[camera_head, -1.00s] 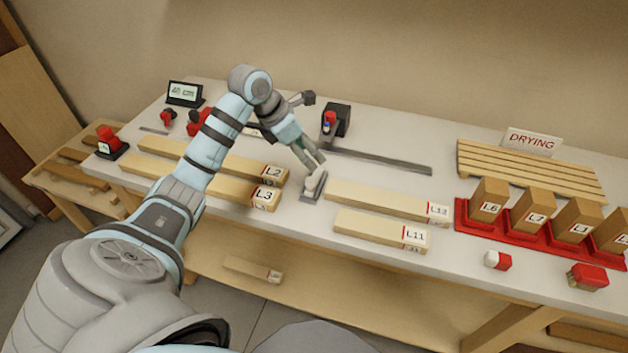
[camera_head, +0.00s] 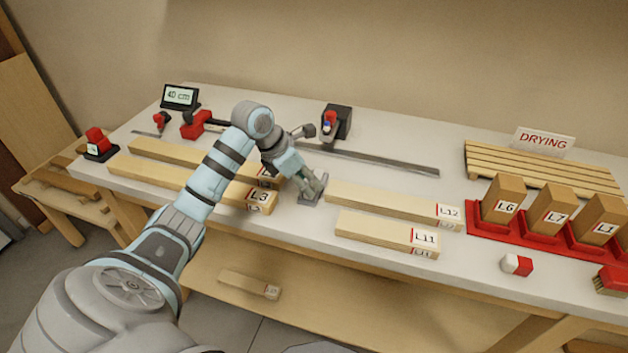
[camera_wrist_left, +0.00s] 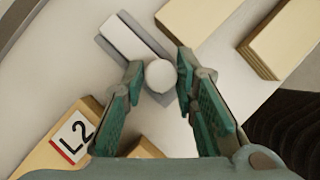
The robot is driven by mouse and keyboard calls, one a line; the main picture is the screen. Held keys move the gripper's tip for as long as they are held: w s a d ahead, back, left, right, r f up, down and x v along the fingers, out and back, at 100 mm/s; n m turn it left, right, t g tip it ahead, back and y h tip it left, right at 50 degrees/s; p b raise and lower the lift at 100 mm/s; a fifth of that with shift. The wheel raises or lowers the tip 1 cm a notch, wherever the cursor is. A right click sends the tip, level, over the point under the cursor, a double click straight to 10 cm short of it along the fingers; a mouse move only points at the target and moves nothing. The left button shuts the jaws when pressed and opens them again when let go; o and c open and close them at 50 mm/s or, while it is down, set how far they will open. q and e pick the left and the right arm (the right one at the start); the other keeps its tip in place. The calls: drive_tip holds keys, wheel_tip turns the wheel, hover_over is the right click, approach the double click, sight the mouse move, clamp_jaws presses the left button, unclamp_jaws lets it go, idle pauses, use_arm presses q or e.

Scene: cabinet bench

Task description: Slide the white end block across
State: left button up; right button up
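The white end block (camera_wrist_left: 127,39) lies on a grey plate (camera_wrist_left: 104,46) in the left wrist view. A round white knob (camera_wrist_left: 160,75) is at its near end. In the head view my left gripper (camera_head: 314,188) is low over the bench and hides most of the block; the plate (camera_head: 312,202) shows beneath. In the left wrist view the two green fingers of my left gripper (camera_wrist_left: 160,68) stand apart, with the knob between their tips. A gap shows on the left; I cannot tell whether the right finger touches. My right gripper is not in view.
Wooden bars L3 (camera_head: 225,189) and L2 lie left of the plate; bars L12 (camera_head: 385,201) and L11 (camera_head: 375,231) lie right. A dark metal rail (camera_head: 390,163) runs behind. A red tray (camera_head: 480,222) with upright blocks stands at right.

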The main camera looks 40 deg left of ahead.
sight(318, 170)
use_arm(q)
drive_tip(key=shift+c, duration=1.4)
drive_tip(key=shift+w+a+b, duration=0.2)
drive_tip(key=shift+w+a, duration=0.15)
drive_tip(key=shift+w, duration=0.7)
drive_tip(key=shift+w+a+b, duration=0.25)
drive_tip(key=shift+w+a, duration=0.1)
drive_tip(key=shift+w, duration=0.65)
drive_tip(key=shift+w+a+b, duration=0.2)
drive_tip(key=shift+w+a, duration=0.15)
drive_tip(key=shift+w, duration=0.7)
drive_tip(key=shift+w+a, duration=0.1)
drive_tip(key=shift+w, duration=0.15)
drive_tip(key=shift+w+a, duration=0.2)
drive_tip(key=shift+w, duration=0.3)
drive_tip(key=o, duration=1)
drive_tip(key=shift+o, duration=0.2)
drive_tip(key=shift+r, duration=0.1)
wheel_tip(318, 170, up, 9)
drive_tip(key=p, duration=0.9)
